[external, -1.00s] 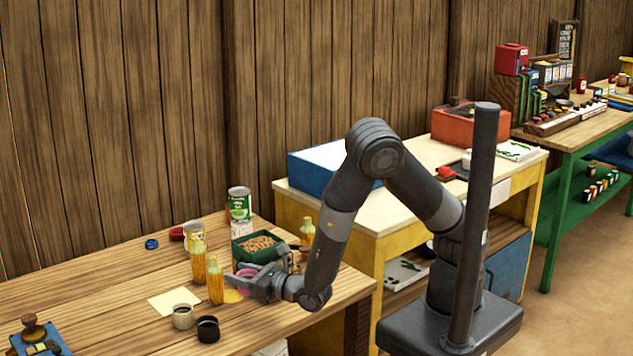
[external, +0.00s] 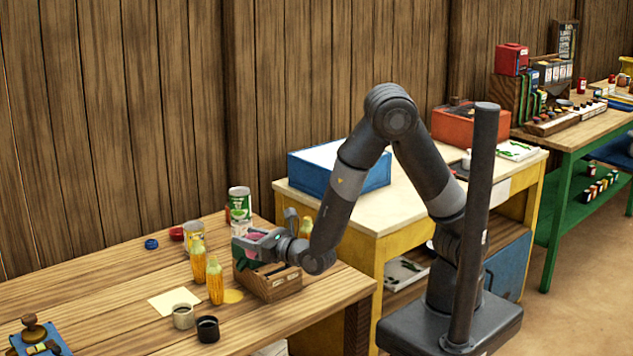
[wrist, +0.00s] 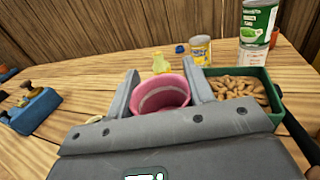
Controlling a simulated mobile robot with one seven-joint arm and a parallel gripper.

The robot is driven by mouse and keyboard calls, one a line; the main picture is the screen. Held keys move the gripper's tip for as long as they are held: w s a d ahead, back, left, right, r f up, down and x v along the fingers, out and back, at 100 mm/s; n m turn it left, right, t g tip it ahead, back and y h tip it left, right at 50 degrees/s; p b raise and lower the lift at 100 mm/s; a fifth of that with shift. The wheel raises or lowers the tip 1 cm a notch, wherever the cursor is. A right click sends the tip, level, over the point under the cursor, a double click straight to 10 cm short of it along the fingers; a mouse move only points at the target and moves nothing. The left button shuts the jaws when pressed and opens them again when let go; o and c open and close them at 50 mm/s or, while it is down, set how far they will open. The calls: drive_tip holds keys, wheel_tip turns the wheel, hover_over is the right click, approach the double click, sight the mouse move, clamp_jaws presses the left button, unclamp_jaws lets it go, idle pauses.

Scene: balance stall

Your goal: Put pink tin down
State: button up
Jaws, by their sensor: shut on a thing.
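The pink tin (wrist: 160,98) is between the two grey fingers of my gripper (wrist: 162,78) in the wrist view, with its open mouth facing up. My gripper is shut on it. In the external view my gripper (external: 250,245) is above the wooden table, over or beside a wooden box (external: 278,288). Only a small pink patch of the tin shows there, so its exact height is hard to tell. A yellow round spot (external: 233,297) lies on the table left of the box.
The green tray of peanuts (wrist: 276,118) is right of the tin. Two corn-coloured bottles (external: 215,282) stand left of my gripper. A green-labelled can (external: 239,205) is behind.

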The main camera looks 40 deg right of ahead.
drive_tip(key=w+d+r+m+h, duration=0.1)
drive_tip(key=w+d+m+h, duration=0.25)
drive_tip(key=w+d, duration=0.6)
drive_tip(key=w+d+r+m+h, duration=0.15)
drive_tip(key=w+d+h, duration=0.4)
drive_tip(key=d, duration=0.75)
drive_tip(key=w+d+f+m, duration=0.1)
drive_tip(key=d+f, duration=0.2)
drive_tip(key=d, duration=0.4)
drive_tip(key=d+f+h, duration=0.1)
drive_tip(key=d+f, duration=0.2)
drive_tip(key=d, duration=0.4)
drive_tip(key=shift+w+d+f+m, duration=0.15)
drive_tip(key=shift+w+d+m, duration=0.05)
drive_tip(key=shift+w+m, duration=0.2)
